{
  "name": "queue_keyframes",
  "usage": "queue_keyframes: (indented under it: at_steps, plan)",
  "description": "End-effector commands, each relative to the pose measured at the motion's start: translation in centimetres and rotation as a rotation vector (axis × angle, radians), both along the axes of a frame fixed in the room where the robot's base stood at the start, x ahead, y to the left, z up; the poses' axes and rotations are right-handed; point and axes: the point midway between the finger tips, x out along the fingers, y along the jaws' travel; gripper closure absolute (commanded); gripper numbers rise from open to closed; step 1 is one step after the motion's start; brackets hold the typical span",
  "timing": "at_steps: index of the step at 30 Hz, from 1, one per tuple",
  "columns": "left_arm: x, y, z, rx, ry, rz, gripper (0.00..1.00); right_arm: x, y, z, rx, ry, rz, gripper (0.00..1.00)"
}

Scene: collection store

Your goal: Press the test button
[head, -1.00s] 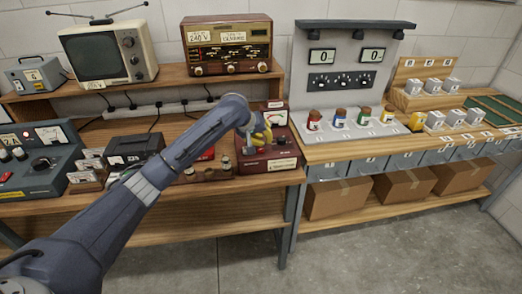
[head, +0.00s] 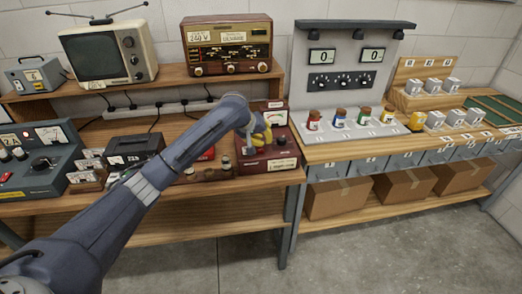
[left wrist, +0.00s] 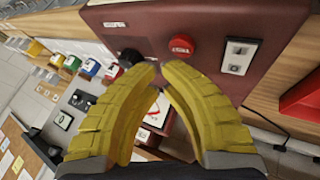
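The dark red tester box (head: 284,162) stands on the wooden bench near its right end in the head view. In the left wrist view its panel (left wrist: 152,20) carries a round red button (left wrist: 181,45) with small pale lettering. My left gripper (head: 262,138) is over the box in the head view and hides the button there. In the left wrist view its yellow fingers (left wrist: 160,70) curve together, tips nearly meeting with a thin gap and nothing held. The button shows just beyond the tips; contact cannot be told. My right gripper is not in view.
A black knob (left wrist: 130,57) and a white switch plate (left wrist: 240,55) flank the button. Small jars (head: 340,118) stand on a grey stand to the right. A black device (head: 135,150) and a grey meter unit (head: 42,160) stand to the left.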

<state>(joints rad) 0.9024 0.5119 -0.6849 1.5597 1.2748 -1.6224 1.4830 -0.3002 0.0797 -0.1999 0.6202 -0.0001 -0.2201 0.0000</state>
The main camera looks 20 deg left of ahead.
Motion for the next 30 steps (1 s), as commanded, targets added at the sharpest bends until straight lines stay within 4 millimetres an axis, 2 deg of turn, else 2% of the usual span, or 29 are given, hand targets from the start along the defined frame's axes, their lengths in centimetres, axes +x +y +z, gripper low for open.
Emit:
queue_keyframes:
  at_steps: [16, 30]
  plan:
    - [0.00, 0.01, -0.03, 0.000, 0.000, 0.000, 1.00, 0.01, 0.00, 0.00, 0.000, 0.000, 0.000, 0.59]
    - [0.01, 0.03, -0.85, 0.001, 0.000, 0.001, 1.00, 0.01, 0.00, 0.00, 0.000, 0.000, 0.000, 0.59]
